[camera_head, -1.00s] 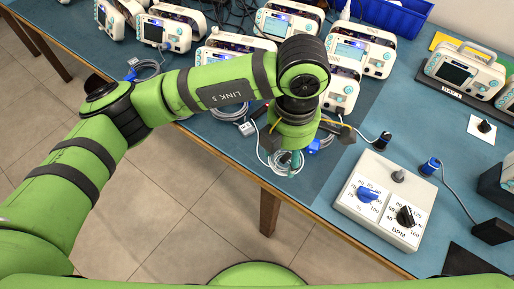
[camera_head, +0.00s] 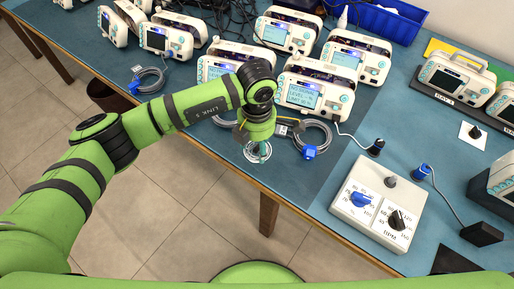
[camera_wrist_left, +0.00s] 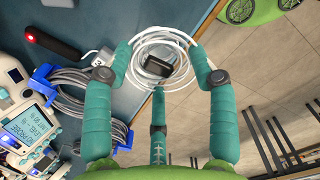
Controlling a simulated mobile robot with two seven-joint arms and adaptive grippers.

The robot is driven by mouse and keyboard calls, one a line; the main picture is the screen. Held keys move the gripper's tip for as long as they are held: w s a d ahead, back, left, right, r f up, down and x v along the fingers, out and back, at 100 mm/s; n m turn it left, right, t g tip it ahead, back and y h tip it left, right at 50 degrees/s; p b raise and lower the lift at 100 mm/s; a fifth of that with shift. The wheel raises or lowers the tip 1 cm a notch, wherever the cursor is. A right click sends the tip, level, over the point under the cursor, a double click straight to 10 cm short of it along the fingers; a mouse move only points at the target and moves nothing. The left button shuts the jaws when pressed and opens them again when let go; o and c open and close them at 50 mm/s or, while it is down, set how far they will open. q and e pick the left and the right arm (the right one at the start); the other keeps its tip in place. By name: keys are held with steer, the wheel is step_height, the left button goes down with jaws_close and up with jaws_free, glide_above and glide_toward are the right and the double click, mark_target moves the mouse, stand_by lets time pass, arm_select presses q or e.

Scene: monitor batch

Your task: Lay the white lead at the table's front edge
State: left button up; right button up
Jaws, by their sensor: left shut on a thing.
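The white lead (camera_wrist_left: 143,50) is a loose coil with a small black piece at its middle, seen in the left wrist view. My left gripper (camera_wrist_left: 161,60) is shut on it, with a teal finger on each side of the coil. In the head view my left gripper (camera_head: 257,148) points down at the table's front edge (camera_head: 286,205), and it partly covers the white lead (camera_head: 268,154). In the wrist view the coil overlaps the table edge and the floor beyond. I cannot tell whether it touches the tabletop. My right gripper is out of view.
A grey lead with a blue plug (camera_head: 309,152) lies right of my gripper; another grey lead (camera_head: 150,78) lies left. Several white monitors (camera_head: 312,92) stand behind. A control box with knobs (camera_head: 377,205) stands right. The blue front strip left of my gripper is partly clear.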

mark_target(257, 148)
arm_select(q)
step_height(257, 148, down, 2)
steer(key=shift+s+f+p, duration=0.1)
steer(key=shift+f+p, duration=0.15)
steer(key=shift+p, duration=0.15)
steer(key=shift+f, duration=0.3)
steer(key=shift+f, duration=0.1)
steer(key=shift+f+b, duration=0.15)
steer(key=shift+b, duration=0.15)
steer(key=o, duration=1.2)
steer(key=shift+c, duration=0.2)
